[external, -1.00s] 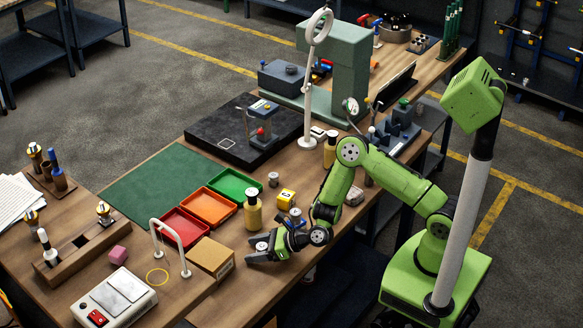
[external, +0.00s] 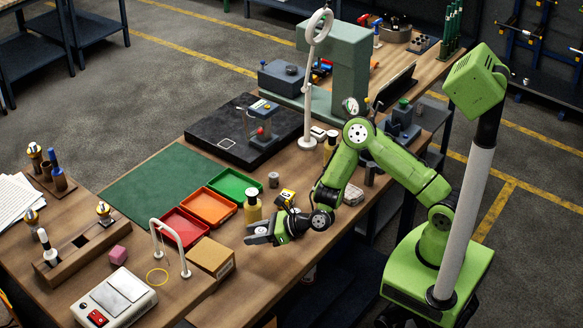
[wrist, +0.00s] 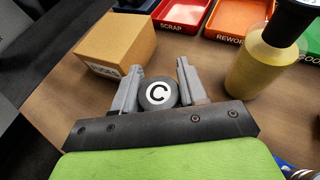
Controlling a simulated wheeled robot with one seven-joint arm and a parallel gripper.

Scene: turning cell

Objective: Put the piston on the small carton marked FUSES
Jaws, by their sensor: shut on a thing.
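My gripper (external: 254,236) is to the right of and behind the carton in the external view.
A yellow bottle with a dark top (external: 252,211) stands close behind my gripper. Red (external: 184,228), orange (external: 210,206) and green (external: 234,185) trays lie behind the carton. A white wire arch (external: 168,240) stands left of the carton.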

